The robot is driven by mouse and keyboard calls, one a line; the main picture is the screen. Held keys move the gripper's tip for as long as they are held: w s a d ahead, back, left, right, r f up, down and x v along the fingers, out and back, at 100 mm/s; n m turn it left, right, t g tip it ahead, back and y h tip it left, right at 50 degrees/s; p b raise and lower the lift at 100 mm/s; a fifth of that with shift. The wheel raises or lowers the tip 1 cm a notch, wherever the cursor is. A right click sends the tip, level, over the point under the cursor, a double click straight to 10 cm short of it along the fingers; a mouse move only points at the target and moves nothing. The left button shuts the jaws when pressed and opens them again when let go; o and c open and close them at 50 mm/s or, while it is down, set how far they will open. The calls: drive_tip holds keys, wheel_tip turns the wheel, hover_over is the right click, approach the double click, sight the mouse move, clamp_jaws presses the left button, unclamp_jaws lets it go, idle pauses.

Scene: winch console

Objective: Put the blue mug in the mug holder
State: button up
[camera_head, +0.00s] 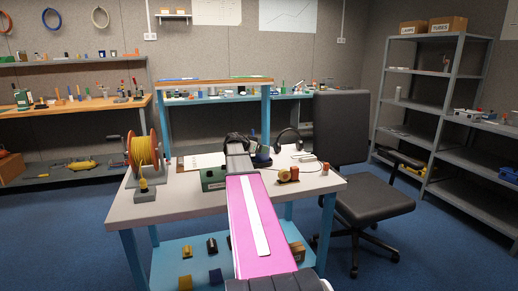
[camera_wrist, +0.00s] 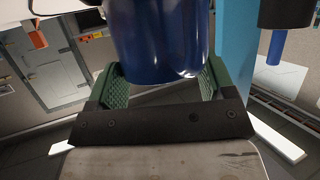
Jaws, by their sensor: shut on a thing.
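The blue mug (camera_wrist: 160,42) fills the top middle of the wrist view, dark blue and glossy. My gripper (camera_wrist: 163,82) is shut on it, with a green pad on each side of the mug. In the head view my gripper (camera_head: 238,140) is above the back part of the white table, partly hidden by my pink arm. A small dark blue thing (camera_head: 262,159) shows just right of it; I cannot tell whether it is the mug. I cannot make out the mug holder in either view.
On the table (camera_head: 170,206) are a yellow cable reel (camera_head: 142,152), a green box (camera_head: 213,180), headphones (camera_head: 288,137) and a small orange-brown item (camera_head: 288,175). A black chair (camera_head: 345,130) stands close at the right. The table's front left is mostly clear.

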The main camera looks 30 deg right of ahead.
drive_tip(key=shift+f, duration=0.2)
drive_tip(key=o, duration=1.4)
drive_tip(key=shift+r, duration=0.1)
drive_tip(key=shift+r, duration=0.3)
drive_tip(key=a+r, duration=1)
drive_tip(key=a, duration=0.1)
drive_tip(key=shift+a, duration=0.3)
drive_tip(key=shift+r, duration=0.1)
